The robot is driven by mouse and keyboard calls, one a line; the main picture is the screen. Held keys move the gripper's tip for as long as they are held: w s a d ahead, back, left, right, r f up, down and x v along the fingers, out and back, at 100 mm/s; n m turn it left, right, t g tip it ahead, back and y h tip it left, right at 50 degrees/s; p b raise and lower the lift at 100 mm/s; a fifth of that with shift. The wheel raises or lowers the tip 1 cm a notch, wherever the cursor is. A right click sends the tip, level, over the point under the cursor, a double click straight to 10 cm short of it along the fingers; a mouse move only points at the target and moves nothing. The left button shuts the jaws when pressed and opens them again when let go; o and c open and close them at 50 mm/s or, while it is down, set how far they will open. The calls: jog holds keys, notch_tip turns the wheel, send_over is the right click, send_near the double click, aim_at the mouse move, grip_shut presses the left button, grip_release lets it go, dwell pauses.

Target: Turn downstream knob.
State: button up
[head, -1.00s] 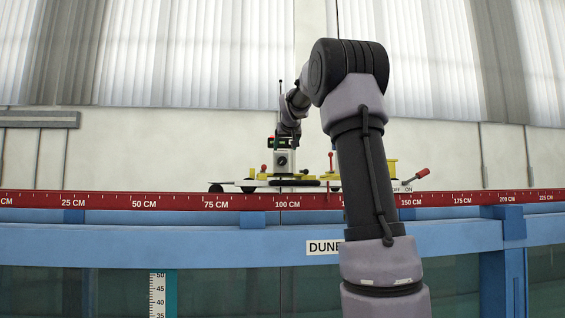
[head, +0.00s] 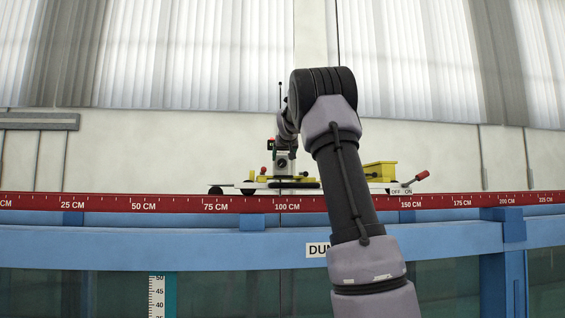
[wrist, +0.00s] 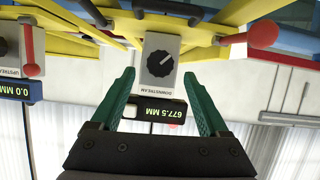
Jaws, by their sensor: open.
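The downstream knob (wrist: 161,63) is a round black dial with a pale pointer mark on a light grey box labelled DOWNSTREAM, upside down in the wrist view. The pointer slants to the upper right there. A display (wrist: 154,110) on the box reads 677.5 MM. My gripper (wrist: 159,73) has two green fingers, open and empty, one on each side of the box face. I cannot tell whether they touch it. In the head view the downstream knob (head: 281,163) faces me on the carriage, and my fingers are hard to make out there.
The upstream knob (wrist: 3,47) and a red lever (wrist: 30,52) are at the wrist view's left. A red-tipped lever (wrist: 262,34) is at the right. The carriage stands behind the red ruler rail (head: 170,204) above a blue beam (head: 150,238). A yellow box (head: 380,171) is to the right.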

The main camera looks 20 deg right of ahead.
aim_at(282, 161)
jog(key=shift+x, duration=1.8)
grip_shut()
jog(key=shift+d, duration=0.1)
grip_release()
